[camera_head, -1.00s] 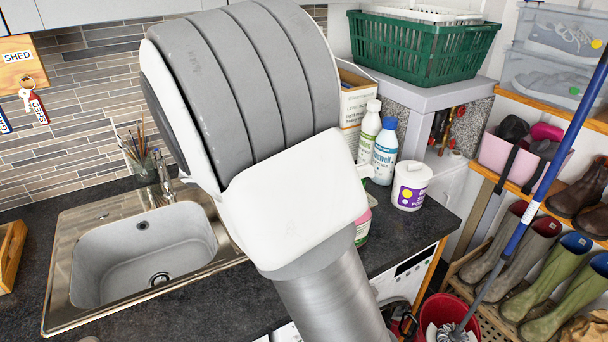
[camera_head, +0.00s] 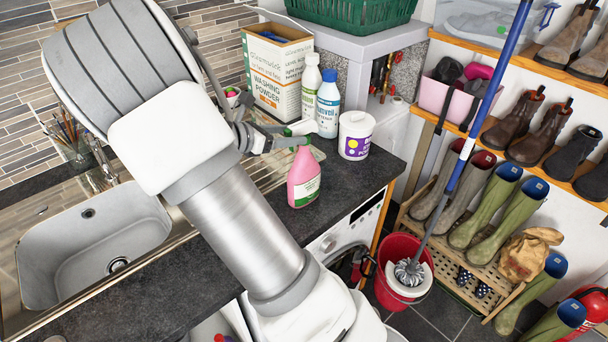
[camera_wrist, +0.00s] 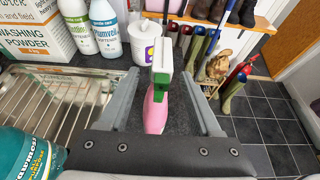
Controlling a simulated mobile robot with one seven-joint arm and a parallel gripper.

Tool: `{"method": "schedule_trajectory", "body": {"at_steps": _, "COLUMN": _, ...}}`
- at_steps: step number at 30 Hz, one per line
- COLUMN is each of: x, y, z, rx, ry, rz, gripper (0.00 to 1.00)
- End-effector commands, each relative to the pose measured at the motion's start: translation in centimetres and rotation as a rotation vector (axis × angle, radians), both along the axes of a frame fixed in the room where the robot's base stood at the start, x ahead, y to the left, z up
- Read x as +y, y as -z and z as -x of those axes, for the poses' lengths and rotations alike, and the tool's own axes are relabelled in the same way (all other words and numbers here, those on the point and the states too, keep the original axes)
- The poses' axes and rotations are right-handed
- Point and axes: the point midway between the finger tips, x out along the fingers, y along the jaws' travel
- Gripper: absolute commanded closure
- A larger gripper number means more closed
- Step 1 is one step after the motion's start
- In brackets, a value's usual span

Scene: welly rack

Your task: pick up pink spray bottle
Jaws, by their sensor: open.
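The pink spray bottle (camera_head: 304,179) stands upright on the dark counter near its right end, with a green label and a white and green spray head. In the wrist view the bottle (camera_wrist: 155,112) is seen from above, its spray head between the two fingers. My gripper (camera_head: 285,136) is open beside the bottle's head in the head view. In the wrist view my gripper (camera_wrist: 168,100) has one finger on each side of the bottle, with a gap on both sides. The lower part of the bottle is partly hidden by the gripper's palm there.
Behind stand a washing powder box (camera_head: 277,72), two white bottles, the nearer one blue-capped (camera_head: 328,103), and a white tub (camera_head: 355,135). A sink (camera_head: 95,240) lies left. A teal bottle (camera_wrist: 28,152) is close to my gripper's left. A red bucket (camera_head: 402,272) holds a mop.

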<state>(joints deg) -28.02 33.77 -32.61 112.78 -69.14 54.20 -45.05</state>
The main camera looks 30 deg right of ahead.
Motion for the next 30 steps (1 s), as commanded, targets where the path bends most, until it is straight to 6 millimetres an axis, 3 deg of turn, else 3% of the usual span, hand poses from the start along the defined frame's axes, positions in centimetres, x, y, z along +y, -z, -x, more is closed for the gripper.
{"method": "schedule_trajectory", "body": {"at_steps": 10, "x": -4.4, "y": 1.2, "z": -0.5, "rx": 0.000, "ry": 0.002, "rz": 0.002, "gripper": 0.35}}
{"method": "schedule_trajectory", "body": {"at_steps": 20, "x": -5.0, "y": 1.5, "z": -0.6, "rx": -0.001, "ry": 0.000, "rz": 0.000, "gripper": 0.35}}
{"method": "schedule_trajectory", "body": {"at_steps": 30, "x": -4.9, "y": 1.5, "z": -0.6, "rx": -0.001, "ry": 0.000, "rz": 0.000, "gripper": 0.96}}
